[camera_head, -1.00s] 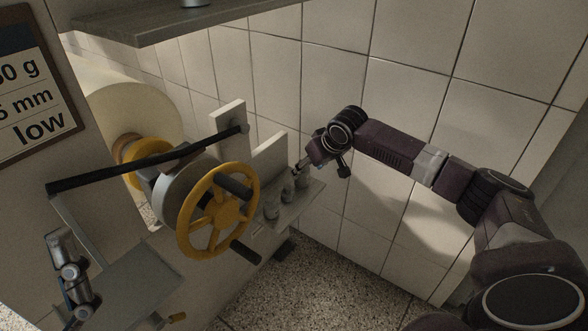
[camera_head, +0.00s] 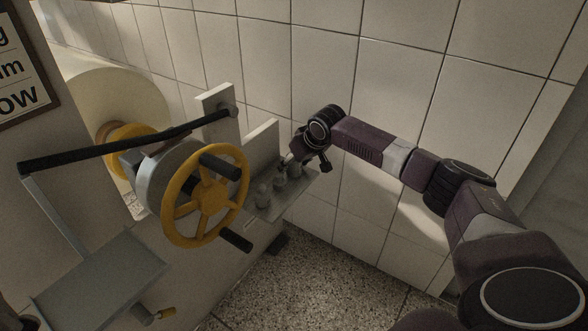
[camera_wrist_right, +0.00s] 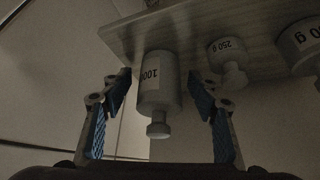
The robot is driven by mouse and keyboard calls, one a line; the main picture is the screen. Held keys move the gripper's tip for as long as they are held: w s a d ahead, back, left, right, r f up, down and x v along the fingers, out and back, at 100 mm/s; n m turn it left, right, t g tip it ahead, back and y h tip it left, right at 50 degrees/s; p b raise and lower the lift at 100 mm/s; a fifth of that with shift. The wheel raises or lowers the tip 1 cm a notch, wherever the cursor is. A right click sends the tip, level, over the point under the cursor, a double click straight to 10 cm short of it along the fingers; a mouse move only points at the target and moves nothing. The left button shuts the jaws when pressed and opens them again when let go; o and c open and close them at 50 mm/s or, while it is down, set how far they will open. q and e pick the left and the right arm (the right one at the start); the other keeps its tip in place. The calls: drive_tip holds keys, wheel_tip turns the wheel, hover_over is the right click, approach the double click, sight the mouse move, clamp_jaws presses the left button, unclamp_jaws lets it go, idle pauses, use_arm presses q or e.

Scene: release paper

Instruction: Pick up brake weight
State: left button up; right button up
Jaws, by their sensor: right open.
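Several grey brake weights (camera_head: 263,193) stand in a row on a small shelf (camera_head: 298,187) beside the machine. In the right wrist view, they appear upside down under the shelf (camera_wrist_right: 205,40). In the head view, my right gripper (camera_head: 289,160) is at the far end of the row, partly hidden.
A machine with a yellow handwheel (camera_head: 205,197) and a black lever (camera_head: 125,148) stands left of the weights. A tiled wall (camera_head: 300,60) is close behind the shelf. A partly cut-off sign (camera_head: 20,65) is at upper left.

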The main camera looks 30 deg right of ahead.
drive_tip(key=shift+c, duration=0.7)
clamp_jaws()
drive_tip(key=shift+w+r, duration=0.15)
drive_tip(key=shift+r, duration=0.1)
